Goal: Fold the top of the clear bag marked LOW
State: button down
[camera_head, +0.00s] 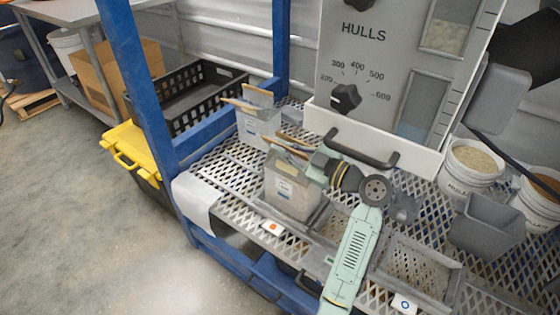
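Two clear bags with pale contents and small labels stand on the mesh shelf; the label print is too small to read, so I cannot tell which is marked LOW. The nearer bag (289,194) stands upright in a shallow grey tray, its top open with brown-edged flaps apart. The farther bag (257,127) stands behind it to the left, also with its flaps raised and spread. My gripper (309,163) is at the upper right of the nearer bag, beside its top edge. Its fingers are small and overlap the bag, so their opening and any contact are unclear.
A grey HULLS hopper (352,60) with a dial and a black handle (360,150) stands behind my gripper. An empty grey tray (455,290), a grey bin (487,225) and white buckets (472,165) are at right. A blue post (137,85) rises at left.

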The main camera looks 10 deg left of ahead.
jog(key=shift+w+d+f+b, duration=0.15)
jog(key=shift+w+b, duration=0.25)
jog(key=shift+b, duration=0.15)
jog(key=shift+w+d+f+b, duration=0.15)
jog(key=shift+w+b, duration=0.2)
jog(key=shift+b, duration=0.15)
jog(key=c, duration=1.8)
grip_release()
jog(key=v, duration=1.2)
jog(key=shift+c, duration=0.5)
